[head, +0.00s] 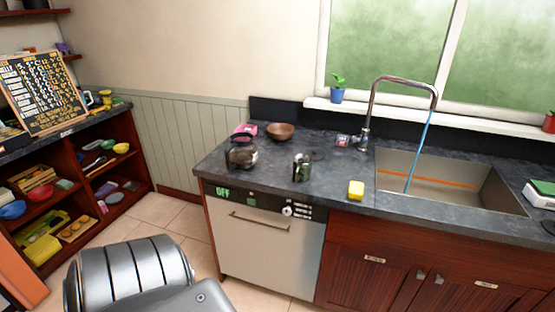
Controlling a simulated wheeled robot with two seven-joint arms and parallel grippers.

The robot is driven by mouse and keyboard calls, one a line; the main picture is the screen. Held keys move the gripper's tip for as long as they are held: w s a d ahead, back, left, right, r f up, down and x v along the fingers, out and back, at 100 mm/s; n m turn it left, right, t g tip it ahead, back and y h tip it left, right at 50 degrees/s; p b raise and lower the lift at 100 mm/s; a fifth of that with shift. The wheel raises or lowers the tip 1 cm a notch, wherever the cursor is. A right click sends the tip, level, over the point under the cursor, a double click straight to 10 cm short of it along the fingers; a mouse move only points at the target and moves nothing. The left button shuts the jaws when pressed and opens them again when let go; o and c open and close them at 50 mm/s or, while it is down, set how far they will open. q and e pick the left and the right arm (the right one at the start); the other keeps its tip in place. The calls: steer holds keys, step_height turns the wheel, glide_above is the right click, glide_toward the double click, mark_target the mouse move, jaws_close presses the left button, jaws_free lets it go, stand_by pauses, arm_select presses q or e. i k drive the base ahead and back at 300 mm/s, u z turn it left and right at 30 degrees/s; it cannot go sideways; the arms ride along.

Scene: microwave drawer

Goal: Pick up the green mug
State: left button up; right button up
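A small dark green mug-like object (302,168) stands upright on the dark counter, near its front edge above the dishwasher. It is small in the picture, so its details are hard to make out. It stands to the right of a glass coffee pot (241,155). Neither of my grippers shows in the head view, and nothing is seen touching the mug.
A brown bowl (280,131) sits behind the mug. A yellow sponge (356,190) lies to its right, before the sink (455,185) with its tall faucet (371,100). The white-fronted dishwasher (262,245) is closed. Floor (190,228) shows between shelves and counter.

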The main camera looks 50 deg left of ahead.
mark_target(301, 171)
steer(key=u, duration=2.3)
